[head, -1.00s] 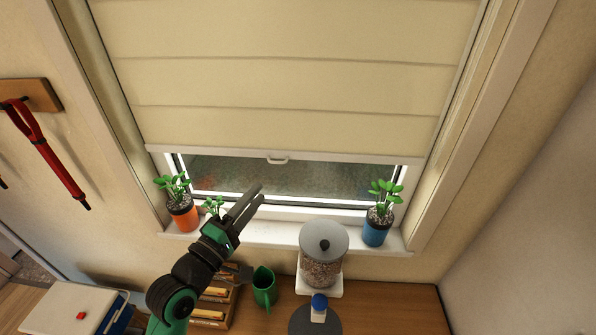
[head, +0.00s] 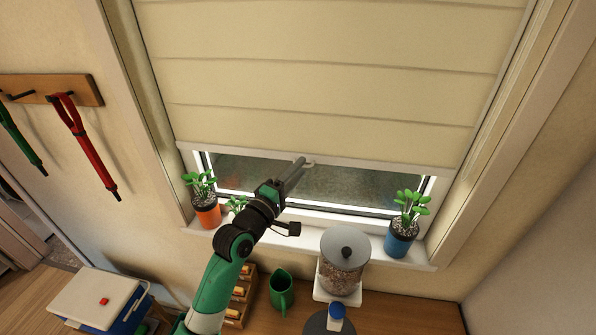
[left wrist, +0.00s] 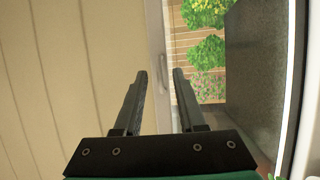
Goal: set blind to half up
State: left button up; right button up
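The cream folded blind (head: 330,85) hangs over the window, its bottom rail (head: 385,160) a little above the sill. A strip of window shows below it. The small pale pull handle (head: 310,163) sits at the middle of the rail. My left gripper (head: 298,166) reaches up from below with its fingertips near the handle. In the left wrist view, my left gripper (left wrist: 160,74) is open, and the handle (left wrist: 163,86) shows in the gap between the fingers. I cannot tell whether the fingers touch it. My right gripper is not in view.
An orange pot plant (head: 206,212) and a blue pot plant (head: 403,236) stand on the sill. Leashes hang from a wall rack (head: 85,92) at left.

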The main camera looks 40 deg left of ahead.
pick_arm(q)
grip_shut()
dwell(1.5)
